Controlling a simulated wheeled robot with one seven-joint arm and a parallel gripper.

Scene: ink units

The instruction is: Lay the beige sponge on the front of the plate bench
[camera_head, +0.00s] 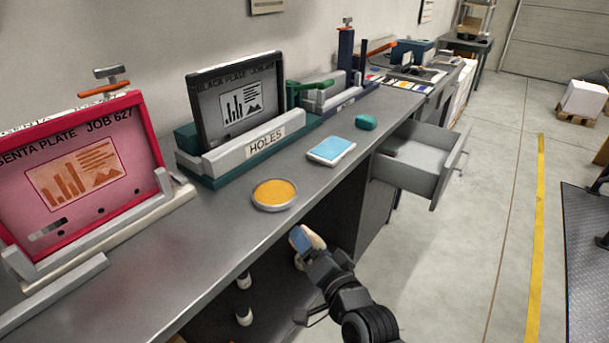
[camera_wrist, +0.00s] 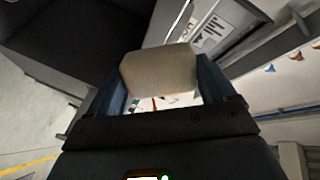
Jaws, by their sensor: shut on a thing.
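The beige sponge (camera_wrist: 159,72) is between the two blue fingers of my gripper (camera_wrist: 165,95) in the wrist view. My gripper is shut on it. In the head view my gripper (camera_head: 306,240) is just off the front edge of the plate bench (camera_head: 225,225), below the round tin. Only a small part of the sponge (camera_head: 315,239) shows there, beside the blue finger. The bench is a long grey top along the wall, with a bare strip along its front.
A round tin with an orange top (camera_head: 274,193), a light blue pad (camera_head: 331,149) and a green block (camera_head: 366,122) lie on the bench. A magenta plate frame (camera_head: 75,175) and a black plate (camera_head: 235,98) stand behind. An open drawer (camera_head: 415,165) juts out at right.

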